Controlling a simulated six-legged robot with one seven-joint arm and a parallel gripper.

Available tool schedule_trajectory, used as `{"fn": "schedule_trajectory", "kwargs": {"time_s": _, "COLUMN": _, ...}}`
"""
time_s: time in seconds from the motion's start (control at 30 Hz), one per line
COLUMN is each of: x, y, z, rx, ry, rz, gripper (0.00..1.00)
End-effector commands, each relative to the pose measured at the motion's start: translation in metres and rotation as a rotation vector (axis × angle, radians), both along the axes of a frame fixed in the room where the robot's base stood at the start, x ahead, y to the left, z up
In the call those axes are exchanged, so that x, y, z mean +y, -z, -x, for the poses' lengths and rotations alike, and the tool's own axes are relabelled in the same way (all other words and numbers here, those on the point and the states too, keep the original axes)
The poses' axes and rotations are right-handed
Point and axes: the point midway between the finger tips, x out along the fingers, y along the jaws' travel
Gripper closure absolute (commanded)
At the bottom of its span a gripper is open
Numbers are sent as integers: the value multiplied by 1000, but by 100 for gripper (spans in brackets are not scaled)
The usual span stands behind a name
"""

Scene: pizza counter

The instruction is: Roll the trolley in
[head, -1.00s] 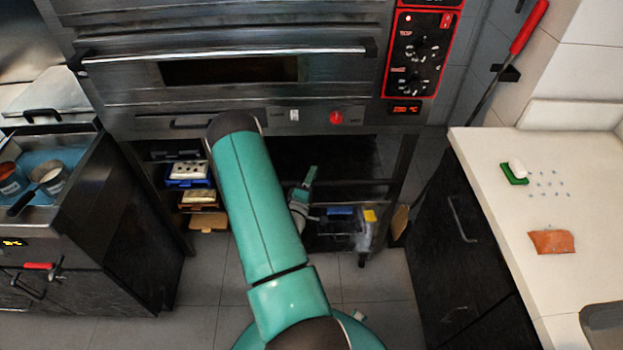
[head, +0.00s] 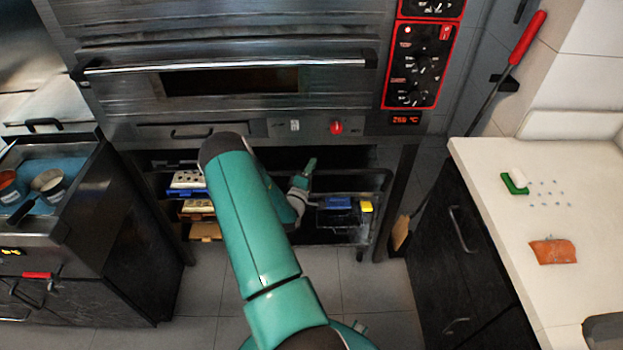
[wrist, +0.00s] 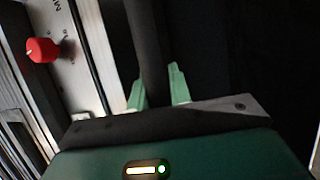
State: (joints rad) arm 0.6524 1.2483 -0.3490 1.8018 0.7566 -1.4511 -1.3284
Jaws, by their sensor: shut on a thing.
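The trolley (head: 385,182) is a dark metal frame with shelves, low under the oven. A castor shows at its front right. A blue item and a yellow item (head: 366,207) are on its right side. My gripper (head: 308,168) is at the trolley's front in the head view, partly behind my teal arm. In the wrist view, the green fingers of my gripper (wrist: 155,88) are shut around a dark upright-looking bar (wrist: 150,50). Where this bar joins the trolley is hidden.
The oven (head: 230,75) overhangs the trolley, with a red knob (head: 337,127) on its lower panel. A fryer unit (head: 110,225) stands left. A white counter (head: 490,165) over dark cupboards stands right. A brush (head: 401,233) leans beside the trolley. Tiled floor in front is clear.

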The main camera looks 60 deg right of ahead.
Motion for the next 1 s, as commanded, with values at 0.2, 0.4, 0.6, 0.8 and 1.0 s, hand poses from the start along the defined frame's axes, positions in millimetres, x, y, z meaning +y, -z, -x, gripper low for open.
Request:
{"fn": "schedule_trajectory", "kwargs": {"time_s": 0.2, "x": 2, "y": 1, "z": 1, "rx": 2, "ry": 0, "rz": -3, "gripper": 64}}
{"fn": "schedule_trajectory", "kwargs": {"time_s": 0.4, "x": 2, "y": 1, "z": 1, "rx": 1, "ry": 0, "rz": -2, "gripper": 59}}
{"fn": "schedule_trajectory", "kwargs": {"time_s": 0.6, "x": 6, "y": 2, "z": 1, "rx": 1, "ry": -1, "rz": -3, "gripper": 59}}
{"fn": "schedule_trajectory", "kwargs": {"time_s": 0.8, "x": 35, "y": 7, "z": 3, "rx": 5, "ry": -2, "rz": -5, "gripper": 59}}
{"fn": "schedule_trajectory", "kwargs": {"time_s": 1.0, "x": 79, "y": 15, "z": 6, "rx": 4, "ry": -3, "rz": -4, "gripper": 59}}
